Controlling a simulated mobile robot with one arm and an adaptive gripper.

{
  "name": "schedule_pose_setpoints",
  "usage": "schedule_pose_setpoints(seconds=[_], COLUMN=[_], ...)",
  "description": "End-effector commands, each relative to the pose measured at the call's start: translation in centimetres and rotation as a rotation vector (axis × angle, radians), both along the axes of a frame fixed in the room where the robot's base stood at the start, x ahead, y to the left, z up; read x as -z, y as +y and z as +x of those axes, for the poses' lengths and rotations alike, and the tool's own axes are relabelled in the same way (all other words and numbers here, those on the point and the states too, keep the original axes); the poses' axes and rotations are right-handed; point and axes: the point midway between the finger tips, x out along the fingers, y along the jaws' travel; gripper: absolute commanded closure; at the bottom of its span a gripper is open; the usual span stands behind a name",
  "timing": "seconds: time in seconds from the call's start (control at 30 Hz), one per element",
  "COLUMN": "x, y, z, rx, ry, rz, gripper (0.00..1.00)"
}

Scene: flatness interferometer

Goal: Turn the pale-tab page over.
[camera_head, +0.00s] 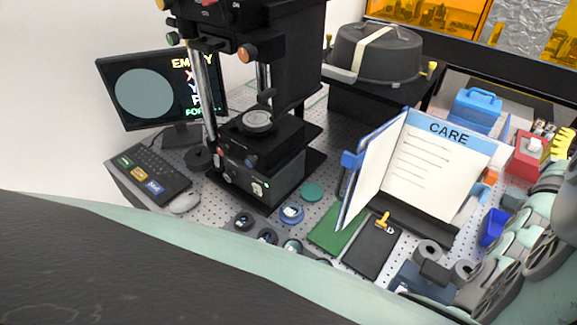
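An open book (425,175) stands tilted on a dark stand (425,225) right of centre. Its right side shows a white page with a light-blue "CARE" header and several printed lines. A left leaf (375,165) stands up at an angle to it, with a blue tab (351,160) at its outer edge. On the right edge are an orange tab (490,177) and, lower, a pale grey-blue piece (467,207) that looks like the pale tab. The part beneath the right page is hidden. I cannot make out my gripper's fingers in this view.
My own pale-green and grey parts fill the lower left and right edge. A black clipboard (372,248) and green mat (336,230) lie in front. The black instrument (262,150) stands left.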

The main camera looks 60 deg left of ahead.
Motion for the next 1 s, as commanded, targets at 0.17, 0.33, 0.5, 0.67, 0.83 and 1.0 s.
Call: schedule_pose_setpoints(seconds=[0.17, 0.33, 0.5, 0.67, 0.83, 1.0], x=[9.9, 17.1, 21.2, 22.2, 22.3, 23.0], y=[2.6, 4.5, 5.6, 5.9, 6.1, 6.5], z=[1.2, 0.8, -0.2, -0.5, 0.2, 1.5], rx=[-0.075, -0.142, -0.185, -0.198, -0.199, -0.198], ry=[0.265, 0.495, 0.645, 0.693, 0.696, 0.699], rz=[-0.051, -0.111, -0.159, -0.174, -0.175, -0.175], gripper=[0.56, 0.56, 0.56, 0.56, 0.56, 0.56])
